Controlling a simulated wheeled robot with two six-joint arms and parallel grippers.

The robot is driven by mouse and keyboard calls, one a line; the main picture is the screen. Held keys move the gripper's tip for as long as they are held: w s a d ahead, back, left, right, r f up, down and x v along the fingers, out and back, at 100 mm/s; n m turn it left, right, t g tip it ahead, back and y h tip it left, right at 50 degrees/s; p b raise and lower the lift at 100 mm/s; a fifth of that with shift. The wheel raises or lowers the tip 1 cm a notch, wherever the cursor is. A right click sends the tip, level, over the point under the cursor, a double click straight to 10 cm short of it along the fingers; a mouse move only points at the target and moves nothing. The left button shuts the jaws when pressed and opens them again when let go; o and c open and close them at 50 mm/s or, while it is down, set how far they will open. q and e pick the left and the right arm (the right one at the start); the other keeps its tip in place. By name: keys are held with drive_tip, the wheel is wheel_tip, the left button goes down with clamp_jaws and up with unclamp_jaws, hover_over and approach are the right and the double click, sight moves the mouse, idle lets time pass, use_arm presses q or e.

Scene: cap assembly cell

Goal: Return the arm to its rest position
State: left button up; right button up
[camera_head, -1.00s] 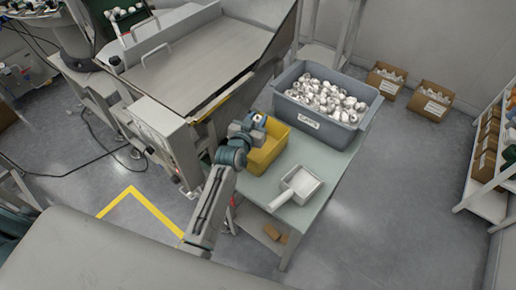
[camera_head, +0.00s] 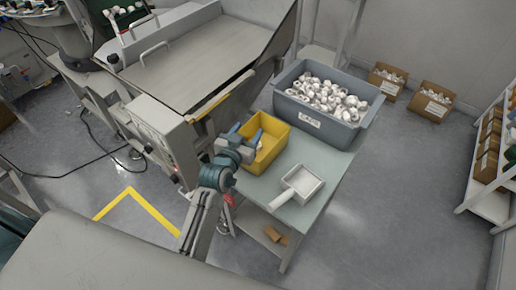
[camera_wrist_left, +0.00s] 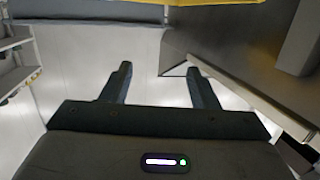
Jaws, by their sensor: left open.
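My left arm reaches up from the bottom middle of the head view. Its gripper (camera_head: 247,133) is open and empty, with two blue fingers spread apart. In the picture it overlaps the left side of the yellow bin (camera_head: 274,127); whether it touches the bin I cannot tell. In the left wrist view the two dark fingers (camera_wrist_left: 158,72) stand wide apart with nothing between them, and pale floor shows beyond. My right gripper is not in view.
The green table (camera_head: 325,170) holds the yellow bin, a grey tub (camera_head: 345,135) of white caps and a white scoop (camera_head: 303,184). A large machine (camera_head: 165,125) stands close on the left. Cardboard boxes (camera_head: 433,101) and a shelf (camera_head: 487,180) are to the right, with clear floor between.

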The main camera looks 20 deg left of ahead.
use_arm(q)
drive_tip(key=shift+s+a+r, duration=0.1)
drive_tip(key=shift+s+r, duration=0.1)
drive_tip(key=shift+s, duration=1.2)
